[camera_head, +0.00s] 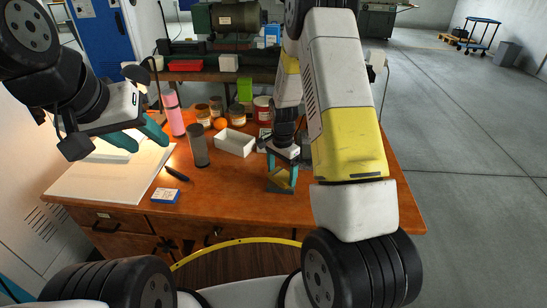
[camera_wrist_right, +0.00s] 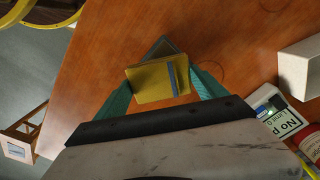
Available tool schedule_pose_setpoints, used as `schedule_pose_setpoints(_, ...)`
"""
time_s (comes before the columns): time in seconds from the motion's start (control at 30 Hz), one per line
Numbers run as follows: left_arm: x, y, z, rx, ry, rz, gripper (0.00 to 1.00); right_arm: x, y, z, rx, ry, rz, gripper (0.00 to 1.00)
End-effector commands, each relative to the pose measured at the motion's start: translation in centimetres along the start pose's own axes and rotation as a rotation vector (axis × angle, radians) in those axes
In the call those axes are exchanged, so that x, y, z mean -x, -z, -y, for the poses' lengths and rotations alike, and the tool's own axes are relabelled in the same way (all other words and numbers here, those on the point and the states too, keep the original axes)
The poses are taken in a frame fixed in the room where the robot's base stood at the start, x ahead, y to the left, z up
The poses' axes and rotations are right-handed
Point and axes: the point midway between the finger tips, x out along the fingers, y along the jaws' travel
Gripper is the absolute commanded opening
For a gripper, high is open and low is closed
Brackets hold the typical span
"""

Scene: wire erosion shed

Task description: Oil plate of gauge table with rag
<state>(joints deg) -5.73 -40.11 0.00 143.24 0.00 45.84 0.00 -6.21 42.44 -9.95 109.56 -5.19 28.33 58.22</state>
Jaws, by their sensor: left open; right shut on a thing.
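A yellow folded rag-like piece (camera_wrist_right: 152,82) with a blue-grey stripe is between the teal fingers of my right gripper (camera_wrist_right: 160,85). A dark grey piece shows just behind it. In the head view my right gripper (camera_head: 281,180) is shut on it, low over the front middle of the brown wooden table (camera_head: 235,190); I cannot tell whether it touches the wood. A pale flat plate (camera_head: 90,182) lies on the table's left end. My left gripper (camera_head: 148,142) is open and empty above the plate's back part and hides some of it.
A dark grey cylinder (camera_head: 198,146), a pink bottle (camera_head: 173,113), a white open box (camera_head: 235,142), several jars and an orange ball (camera_head: 220,124) stand toward the back. A black pen-like item (camera_head: 177,174) and a small blue-white box (camera_head: 165,196) lie right of the plate.

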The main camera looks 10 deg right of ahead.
Motion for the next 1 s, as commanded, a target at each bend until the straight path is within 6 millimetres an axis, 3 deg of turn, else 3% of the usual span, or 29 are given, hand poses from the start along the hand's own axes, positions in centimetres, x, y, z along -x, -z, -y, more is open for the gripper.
schedule_pose_setpoints(1.0, 0.0, 0.0, 0.0, 0.0, 0.0, 0.0, 0.44, -0.97, 0.02, 0.01, 0.0, 0.0, 0.0, 0.49)
